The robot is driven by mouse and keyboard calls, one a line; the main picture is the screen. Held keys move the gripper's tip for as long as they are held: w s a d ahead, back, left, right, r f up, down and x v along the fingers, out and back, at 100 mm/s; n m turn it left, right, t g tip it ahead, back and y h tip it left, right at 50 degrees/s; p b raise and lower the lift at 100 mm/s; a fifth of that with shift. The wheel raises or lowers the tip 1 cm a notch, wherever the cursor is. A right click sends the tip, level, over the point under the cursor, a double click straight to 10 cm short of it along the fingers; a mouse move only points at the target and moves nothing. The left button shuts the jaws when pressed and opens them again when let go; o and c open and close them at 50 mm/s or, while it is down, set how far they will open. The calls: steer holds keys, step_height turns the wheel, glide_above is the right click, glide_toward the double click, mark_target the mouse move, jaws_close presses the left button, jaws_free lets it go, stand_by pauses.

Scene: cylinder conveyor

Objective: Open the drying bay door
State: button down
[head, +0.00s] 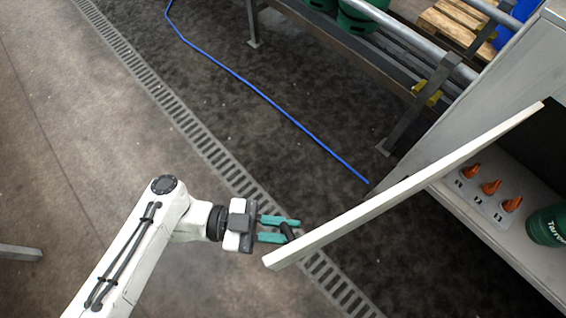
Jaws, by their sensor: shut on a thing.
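The drying bay door (400,188) is a pale panel seen almost edge-on. It stands swung out from the cabinet (500,100) on the right, and the bay's inside shows behind it. A short dark handle (287,231) sits near the door's free end. My gripper (282,229) has teal fingers, one on each side of this handle, and is shut on it. My white arm reaches in from the lower left. The door's broad faces are mostly hidden by the angle.
Inside the bay are several orange knobs (490,187) on a plate and a green cylinder (548,226). A metal conveyor frame (400,110) with yellow parts runs along the top right. A blue hose (265,95) lies on the floor beside a drain grate (190,125). Floor at left is mostly clear.

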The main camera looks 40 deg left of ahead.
steer(key=shift+f, duration=0.1)
steer(key=c, duration=1.2)
jaws_free()
steer(key=b+v, duration=0.1)
steer(key=v, duration=0.9)
steer(key=shift+s+a+b, duration=0.25)
steer(key=shift+a+b, duration=0.05)
steer(key=shift+b, duration=0.1)
